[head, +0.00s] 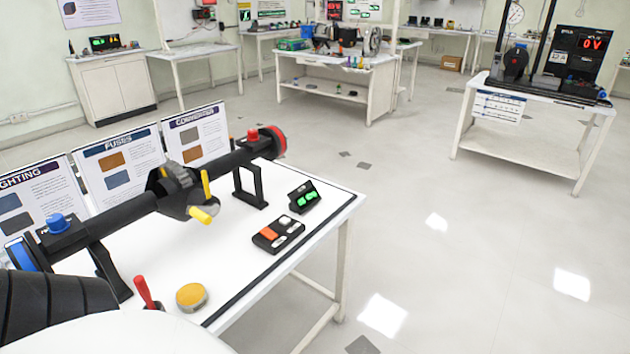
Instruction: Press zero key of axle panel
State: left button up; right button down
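A small dark key panel (278,234) lies on the white table near its right edge. It carries an orange key (269,233) and pale keys (285,221) (279,243); any labels are too small to read, so I cannot tell which is zero. A small black display (304,197) with green lit digits stands just behind it. A long black axle (130,212) on stands runs across the table, with a blue knob at the near end and a red disc at the far end. Neither of my grippers is in view.
The white table (240,255) has a bare front strip beside the key panel. A red-handled lever (145,292) and a round yellow pad (191,296) sit near its close end. Poster boards line its back. The floor (470,260) to the right is clear; another bench (530,150) stands beyond.

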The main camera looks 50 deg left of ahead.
aim_at(285, 222)
jog(key=i, duration=1.05)
jog(key=u, duration=3.25)
